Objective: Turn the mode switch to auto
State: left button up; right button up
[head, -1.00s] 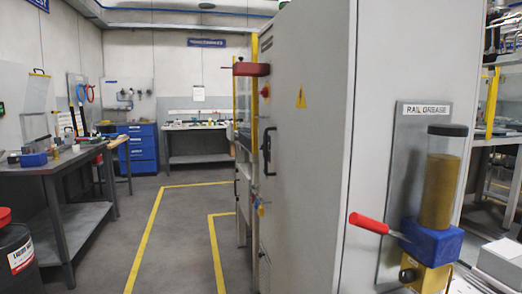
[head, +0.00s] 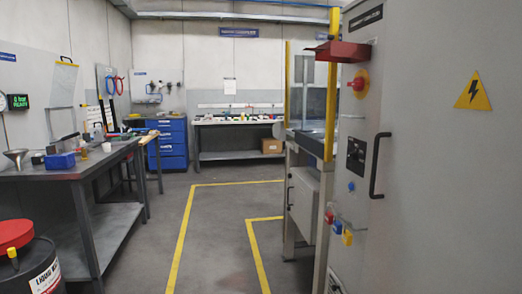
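A grey control cabinet (head: 420,190) fills the right of the head view. A red rotary knob on a yellow plate (head: 359,83) sits high on its narrow left panel. Below it are a small black panel (head: 356,157) and a small blue knob (head: 351,187). I cannot tell which of these, if any, is the mode switch; markings and settings are too small to read. Neither of my grippers is in view.
A black door handle (head: 376,166) and a red hood (head: 338,50) stick out from the cabinet. Coloured padlocks (head: 337,227) hang lower down. A workbench (head: 75,172) and a drum with a red lid (head: 15,235) stand left. Yellow-lined floor (head: 215,235) is clear between.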

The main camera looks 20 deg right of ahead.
aim_at(353, 156)
jog(key=i+j+u, duration=0.2)
jog(key=i, duration=1.15)
jog(key=i+z, duration=0.4)
jog(key=i+j+z, duration=0.2)
jog(key=z, duration=0.2)
jog(key=i+j+z, duration=0.25)
jog(key=z, duration=0.15)
jog(key=i, duration=0.1)
